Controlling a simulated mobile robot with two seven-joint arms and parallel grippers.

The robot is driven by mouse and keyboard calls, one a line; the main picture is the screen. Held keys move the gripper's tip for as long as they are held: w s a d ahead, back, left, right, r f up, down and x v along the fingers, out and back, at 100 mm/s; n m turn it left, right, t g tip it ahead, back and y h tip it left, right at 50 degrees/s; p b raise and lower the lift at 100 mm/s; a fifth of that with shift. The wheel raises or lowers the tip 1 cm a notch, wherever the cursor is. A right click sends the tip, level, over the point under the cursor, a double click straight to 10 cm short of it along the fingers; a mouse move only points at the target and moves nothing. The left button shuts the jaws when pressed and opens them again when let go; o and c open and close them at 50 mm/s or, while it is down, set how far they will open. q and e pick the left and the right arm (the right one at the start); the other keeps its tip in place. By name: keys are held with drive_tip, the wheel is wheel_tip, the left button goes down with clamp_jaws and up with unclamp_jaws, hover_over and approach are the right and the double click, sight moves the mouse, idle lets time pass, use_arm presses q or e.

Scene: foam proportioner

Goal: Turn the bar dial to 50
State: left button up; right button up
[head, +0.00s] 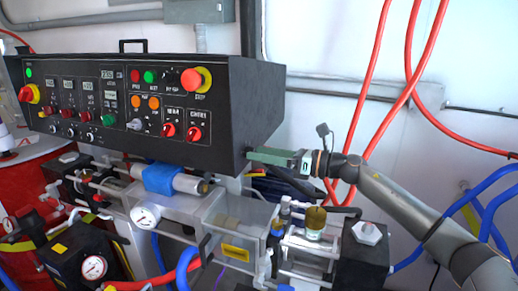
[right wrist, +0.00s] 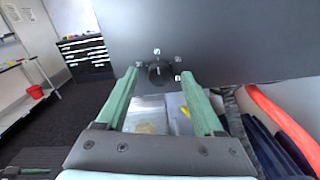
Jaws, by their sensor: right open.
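A black round dial (right wrist: 159,73) sits on the dark side face of the control box in the right wrist view. Small light knobs or marks stand around it, and a pale pointer line shows on its face; I cannot read any numbers. My right gripper (right wrist: 159,82) is open, its two green fingers one on each side of the dial; I cannot tell whether they touch it. In the head view my right gripper (head: 268,156) reaches in from the right to the right side of the black control box (head: 245,110).
The control box front carries red knobs, buttons and displays. Below it are a pressure gauge (head: 145,216), metal pump parts and a brass cap (head: 316,217). Red hoses (head: 367,90) hang on the right, with blue hoses lower down. A tool cabinet (right wrist: 87,56) stands farther off.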

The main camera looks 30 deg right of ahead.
drive_tip(key=shift+w+a, duration=0.45)
drive_tip(key=shift+w, duration=0.05)
clamp_jaws()
idle(0.3)
